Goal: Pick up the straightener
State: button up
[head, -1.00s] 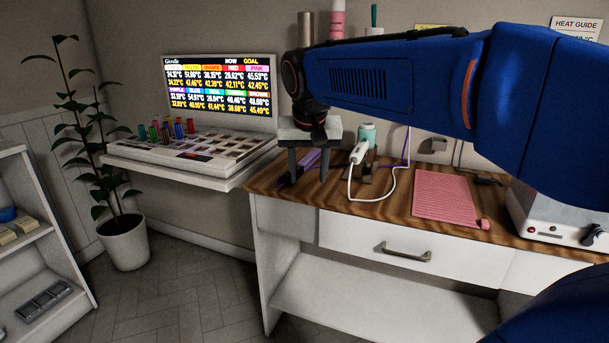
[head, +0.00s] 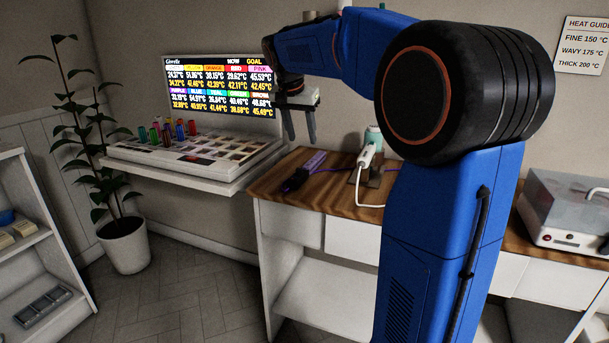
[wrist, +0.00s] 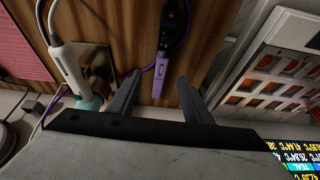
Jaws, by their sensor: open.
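A slim purple-and-black tool, which looks like the straightener (head: 304,169), lies on the wooden tabletop (head: 331,188) near its left end. In the wrist view the straightener (wrist: 163,65) shows its purple end near the fingertips and its dark end farther off, with a purple cord beside it. My gripper (head: 302,141) is open and empty, raised above the tabletop. In the wrist view my gripper (wrist: 160,77) has one finger on each side of the purple end in the picture, apart from it.
A shelf with a white tray (head: 195,155) of colored tubes is at left, under a screen. A clear-lidded box (head: 567,208) stands at right. My arm hides the table's middle.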

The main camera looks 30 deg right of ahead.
send_near(305, 164)
jog(key=f, duration=0.1)
jog(key=s+d+f, duration=0.1)
jog(key=f, duration=0.1)
jog(key=shift+s, duration=0.25)
jog(key=shift+a+x, duration=0.15)
jog(key=shift+x, duration=1.2)
jog(key=shift+a+x, duration=0.2)
jog(key=shift+x, duration=1.15)
jog(key=shift+w+f, duration=0.1)
jog(key=shift+c, duration=0.3)
jog(key=c, duration=1)
grip_shut()
